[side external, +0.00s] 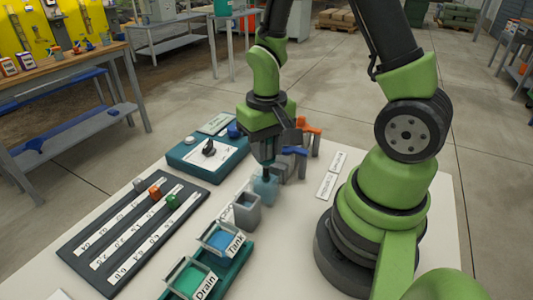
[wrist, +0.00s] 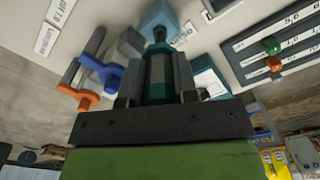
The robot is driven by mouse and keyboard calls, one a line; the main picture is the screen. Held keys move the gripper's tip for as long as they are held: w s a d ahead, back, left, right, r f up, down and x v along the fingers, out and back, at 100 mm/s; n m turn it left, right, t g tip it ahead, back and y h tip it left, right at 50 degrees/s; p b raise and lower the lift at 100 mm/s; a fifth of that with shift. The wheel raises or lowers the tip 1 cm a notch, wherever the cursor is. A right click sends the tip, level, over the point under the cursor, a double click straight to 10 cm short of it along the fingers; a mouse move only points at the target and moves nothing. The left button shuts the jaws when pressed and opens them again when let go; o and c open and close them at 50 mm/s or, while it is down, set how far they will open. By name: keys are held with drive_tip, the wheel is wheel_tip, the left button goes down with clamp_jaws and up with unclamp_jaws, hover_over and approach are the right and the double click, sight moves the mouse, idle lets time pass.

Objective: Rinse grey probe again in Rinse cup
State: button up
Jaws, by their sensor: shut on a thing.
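My gripper (side external: 268,160) is shut on an upright probe, taken to be the grey probe (wrist: 158,78), whose body looks dark teal. In the wrist view the fingers (wrist: 157,85) stand on both sides of it. A light blue cup (side external: 265,188) is directly below my gripper, and it also shows in the wrist view (wrist: 158,16) beyond the probe's tip. The probe's lower end is at the cup's mouth; I cannot tell how far inside it reaches. The cup's label is not readable, so I cannot confirm that it is the Rinse cup.
A grey open cup (side external: 246,212) stands just in front of the light blue cup. Blue (side external: 294,150) and orange (side external: 308,127) holders stand behind to the right. Drain (side external: 190,281) and Tank (side external: 222,241) trays are in front. A slider board (side external: 118,243) and a teal box (side external: 190,160) lie left.

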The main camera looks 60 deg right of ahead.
drive_tip(key=shift+r, duration=2.95)
